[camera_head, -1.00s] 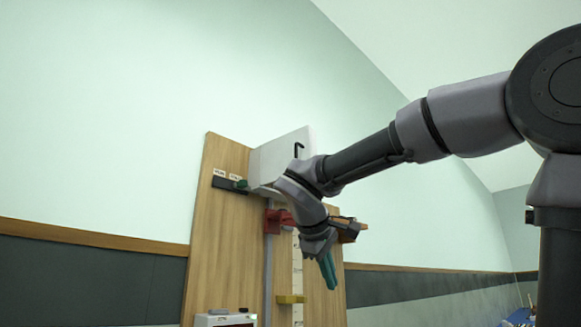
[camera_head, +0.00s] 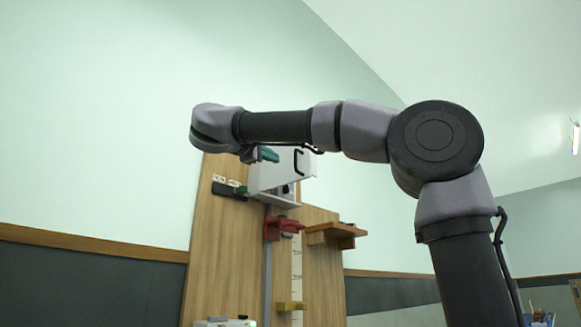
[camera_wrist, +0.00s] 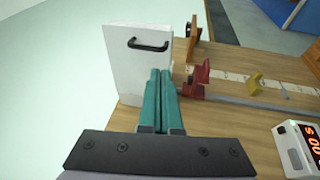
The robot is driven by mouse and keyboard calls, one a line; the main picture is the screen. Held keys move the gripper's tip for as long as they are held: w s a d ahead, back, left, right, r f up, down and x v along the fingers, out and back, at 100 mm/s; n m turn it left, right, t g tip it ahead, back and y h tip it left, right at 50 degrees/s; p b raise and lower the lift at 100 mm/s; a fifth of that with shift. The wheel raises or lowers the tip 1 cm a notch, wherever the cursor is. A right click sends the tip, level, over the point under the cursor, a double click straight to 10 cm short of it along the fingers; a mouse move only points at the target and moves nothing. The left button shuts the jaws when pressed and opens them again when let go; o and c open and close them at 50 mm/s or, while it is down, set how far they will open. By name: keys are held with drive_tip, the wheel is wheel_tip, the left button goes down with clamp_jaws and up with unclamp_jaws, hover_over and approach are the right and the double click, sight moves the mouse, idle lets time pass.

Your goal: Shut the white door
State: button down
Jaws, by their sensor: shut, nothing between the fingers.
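The white door (camera_head: 284,173) is a pale panel with a black bar handle (camera_head: 299,162), high on the wooden board. It seems to stand out at an angle from the board, with a dark gap and a white ledge under it. In the wrist view the door (camera_wrist: 128,75) fills the upper middle, its handle (camera_wrist: 148,45) near the top. My gripper (camera_head: 265,154) is shut and empty at the door's upper left in the head view. In the wrist view its teal fingers (camera_wrist: 159,75) overlap the door's right part. I cannot tell if they touch it. My arm hides the door's top edge.
Below the door are a red clamp (camera_head: 284,227), a vertical scale (camera_head: 297,262) and a yellow slider (camera_head: 291,306). A wooden bracket (camera_head: 335,233) juts out to the right. A white box with a lit display (camera_wrist: 297,148) stands at lower right in the wrist view.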

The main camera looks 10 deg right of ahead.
sight(296, 168)
drive_tip(key=x, duration=1)
drive_tip(key=shift+w+d+r, duration=0.1)
drive_tip(key=shift+w+d, duration=0.15)
drive_tip(key=shift+w, duration=0.15)
drive_tip(key=shift+d, duration=0.2)
